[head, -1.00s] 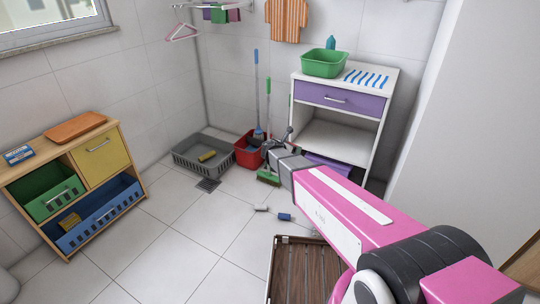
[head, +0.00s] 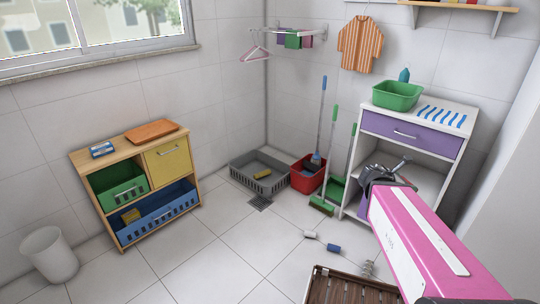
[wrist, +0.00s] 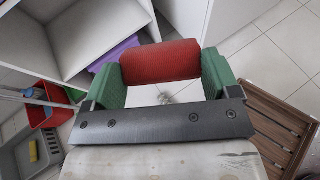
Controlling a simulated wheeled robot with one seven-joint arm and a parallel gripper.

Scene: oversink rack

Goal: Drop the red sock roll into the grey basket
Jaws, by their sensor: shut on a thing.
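The red sock roll (wrist: 160,62) is held crosswise between the two green fingers of my gripper (wrist: 163,78) in the wrist view. In the head view my gripper (head: 384,174) is up in the air in front of the white cabinet; I cannot make out the roll there. The grey basket (head: 246,182) stands on the floor by the back corner, left of my gripper and apart from it. A yellow item (head: 263,174) lies inside it. The basket also shows at the left edge of the wrist view (wrist: 18,160).
A red bucket (head: 307,178) with brushes and mops stands right of the basket. A white cabinet (head: 412,132) is behind my gripper. A wooden slatted crate (head: 345,292), a blue roll (head: 334,248) and a white roll (head: 310,234) are on the floor.

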